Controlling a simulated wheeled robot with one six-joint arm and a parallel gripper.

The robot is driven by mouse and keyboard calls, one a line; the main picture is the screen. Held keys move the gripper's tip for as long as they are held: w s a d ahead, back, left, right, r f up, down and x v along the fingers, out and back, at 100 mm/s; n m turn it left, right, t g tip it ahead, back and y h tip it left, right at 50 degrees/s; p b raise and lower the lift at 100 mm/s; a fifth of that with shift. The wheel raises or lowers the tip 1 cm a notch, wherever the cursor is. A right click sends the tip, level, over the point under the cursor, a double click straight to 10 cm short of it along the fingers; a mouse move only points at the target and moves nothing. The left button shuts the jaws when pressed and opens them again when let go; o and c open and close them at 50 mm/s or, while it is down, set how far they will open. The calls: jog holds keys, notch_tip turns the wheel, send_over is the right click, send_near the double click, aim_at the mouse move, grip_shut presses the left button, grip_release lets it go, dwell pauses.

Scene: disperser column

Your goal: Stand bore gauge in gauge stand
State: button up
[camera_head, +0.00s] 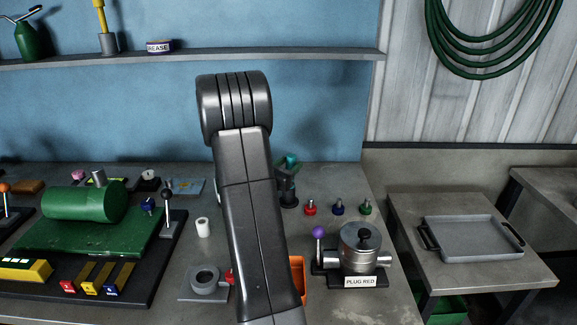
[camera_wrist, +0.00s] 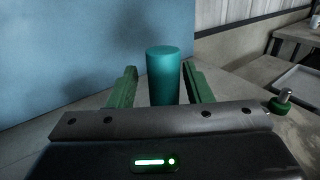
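In the wrist view an upright teal cylinder (camera_wrist: 164,78), which looks like the bore gauge's handle, stands between the two green fingers of my gripper (camera_wrist: 160,68). A gap shows between it and the left finger; the right finger is very close to it. Its lower part is hidden by the gripper body.
A metal pot labelled PLUG RED (camera_head: 360,245) stands at the right, behind it red, blue and green knobbed plugs (camera_head: 338,207). A green fixture (camera_head: 85,215) fills the left. A white cylinder (camera_head: 203,228) stands left of my arm. A grey tray (camera_head: 472,238) lies on the side table.

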jog(key=shift+o, duration=0.4)
jog(key=shift+s+a+f, duration=0.1)
jog(key=shift+s+a, duration=0.1)
jog(key=shift+s, duration=0.05)
jog(key=b+v, duration=0.4)
jog(key=v, duration=0.9)
jog(key=shift+s, duration=0.15)
jog(key=p+x, duration=0.4)
jog(key=x, duration=1)
jog(key=shift+r, duration=0.2)
jog(key=shift+r+p, duration=0.5)
jog(key=shift+p, duration=0.25)
jog(key=shift+f, duration=0.15)
